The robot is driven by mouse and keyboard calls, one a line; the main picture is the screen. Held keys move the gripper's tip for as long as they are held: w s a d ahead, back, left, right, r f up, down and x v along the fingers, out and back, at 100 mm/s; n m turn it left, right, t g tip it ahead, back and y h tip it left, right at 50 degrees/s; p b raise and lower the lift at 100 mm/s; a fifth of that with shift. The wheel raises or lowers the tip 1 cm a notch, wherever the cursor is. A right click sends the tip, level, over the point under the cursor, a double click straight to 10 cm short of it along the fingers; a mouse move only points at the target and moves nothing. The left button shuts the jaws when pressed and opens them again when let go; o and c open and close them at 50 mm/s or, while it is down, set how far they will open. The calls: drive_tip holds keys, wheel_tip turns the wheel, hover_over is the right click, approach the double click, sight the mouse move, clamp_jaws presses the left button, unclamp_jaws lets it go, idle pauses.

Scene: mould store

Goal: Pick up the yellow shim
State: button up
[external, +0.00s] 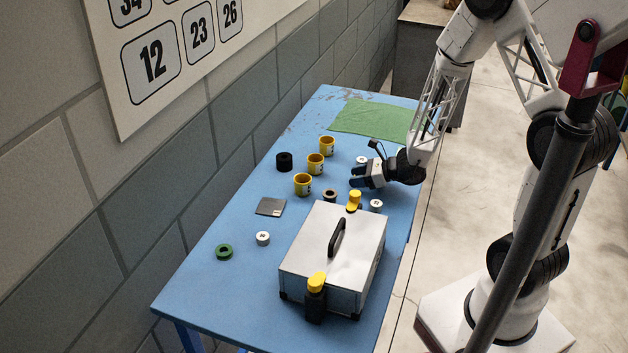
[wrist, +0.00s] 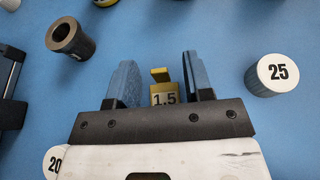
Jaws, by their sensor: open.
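The yellow shim (wrist: 161,76) shows in the wrist view as a small yellow piece with a dark-on-light "1.5" label. It lies between the two blue fingers of my gripper (wrist: 158,62), nearer the right finger, with its lower part cut off by my gripper's body. The fingers are apart, with blue table showing on both sides of the shim. In the external view my gripper (external: 356,183) is low over the table, pointing left, behind the metal case. I cannot make out the shim there; my gripper seems to hide it.
A dark bushing (wrist: 70,38) lies ahead-left, a white "25" cylinder (wrist: 272,75) right and a "20" cylinder (wrist: 52,163) lower left. The metal case (external: 318,245) with yellow-topped clasps stands nearby. Yellow mugs (external: 303,184) line the left. Green cloth (external: 370,120) lies at the back.

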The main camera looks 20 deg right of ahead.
idle(0.5)
clamp_jaws()
drive_tip(key=shift+r, duration=0.2)
drive_tip(key=shift+r, duration=0.85)
drive_tip(key=shift+s+r, duration=0.25)
drive_tip(key=shift+r, duration=0.5)
drive_tip(key=s+d, duration=0.1)
drive_tip(key=s, duration=0.4)
drive_tip(key=s+d+r, duration=0.1)
drive_tip(key=s, duration=0.4)
drive_tip(key=s+d, duration=0.2)
drive_tip(key=s, duration=0.3)
drive_tip(key=shift+r, duration=0.15)
drive_tip(key=shift+d, duration=0.1)
